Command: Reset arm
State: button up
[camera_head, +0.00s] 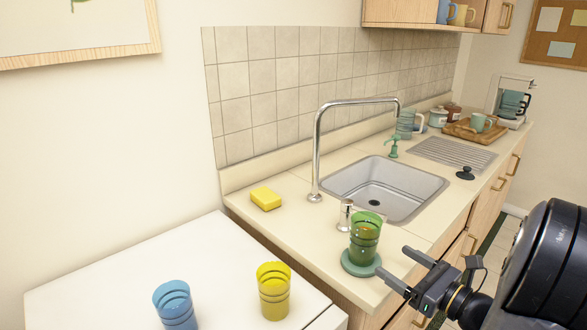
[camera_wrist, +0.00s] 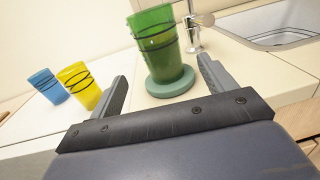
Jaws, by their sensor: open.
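My gripper (camera_head: 393,272) is open and empty, at the front edge of the counter. In the wrist view its two fingers (camera_wrist: 160,88) are spread apart. The green cup (camera_head: 365,238) stands upright on a round green coaster (camera_head: 361,263) on the counter, just beyond my fingertips. In the wrist view the green cup (camera_wrist: 157,42) and the coaster (camera_wrist: 170,84) appear between and beyond the fingers, apart from them.
A yellow cup (camera_head: 273,291) and a blue cup (camera_head: 175,305) stand on the white surface (camera_head: 110,275) at left. A tray (camera_head: 468,133) sits farther back.

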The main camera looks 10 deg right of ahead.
aim_at(359, 230)
jog(key=x, duration=1.2)
jog(key=shift+a+f, duration=0.1)
jog(key=shift+f, duration=0.2)
jog(key=shift+r+p, duration=0.4)
jog(key=shift+r, duration=1)
jog(key=shift+f, duration=0.1)
